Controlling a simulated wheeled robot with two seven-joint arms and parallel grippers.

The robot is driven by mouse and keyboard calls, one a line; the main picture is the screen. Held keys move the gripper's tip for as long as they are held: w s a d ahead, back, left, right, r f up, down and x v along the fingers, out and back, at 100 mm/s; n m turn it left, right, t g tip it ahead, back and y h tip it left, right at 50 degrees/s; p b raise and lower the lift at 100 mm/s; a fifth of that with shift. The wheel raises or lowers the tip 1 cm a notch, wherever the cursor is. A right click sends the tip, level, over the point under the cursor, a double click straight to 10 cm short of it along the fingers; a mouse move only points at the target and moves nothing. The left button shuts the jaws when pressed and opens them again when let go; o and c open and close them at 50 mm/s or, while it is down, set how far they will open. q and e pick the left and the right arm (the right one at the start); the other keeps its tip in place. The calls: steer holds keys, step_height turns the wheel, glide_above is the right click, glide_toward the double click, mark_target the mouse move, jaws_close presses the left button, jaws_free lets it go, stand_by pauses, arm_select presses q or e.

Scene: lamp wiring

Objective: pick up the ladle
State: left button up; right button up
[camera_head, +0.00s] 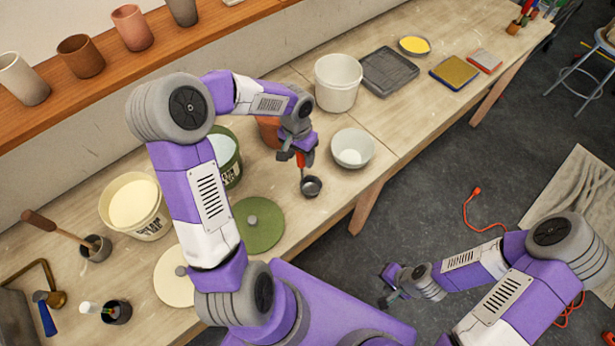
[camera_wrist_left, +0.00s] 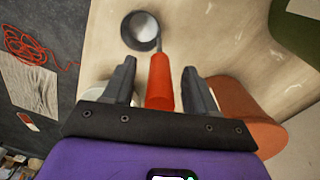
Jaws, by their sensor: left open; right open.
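The ladle has a red-orange handle and a small grey metal bowl (camera_head: 311,186). It is on the wooden workbench (camera_head: 345,205) near its front edge. In the left wrist view the ladle handle (camera_wrist_left: 160,82) lies between the two fingers of my left gripper (camera_wrist_left: 159,85), with a gap on each side. My left gripper (camera_head: 299,158) is open at the handle in the head view, and the arm partly hides the handle's far end. My right gripper (camera_head: 386,292) is open and empty, away from the bench at the lower right.
A white bowl (camera_head: 352,149) stands right of the ladle and a terracotta pot (camera_head: 268,131) behind it. A green lid (camera_head: 258,225) lies to the left. A white bucket (camera_head: 338,83) stands farther back. An orange cord (camera_head: 473,210) lies on the floor.

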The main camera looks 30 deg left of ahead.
arm_select(q)
steer(key=shift+f, duration=0.15)
steer(key=shift+c, duration=0.2)
jaws_close()
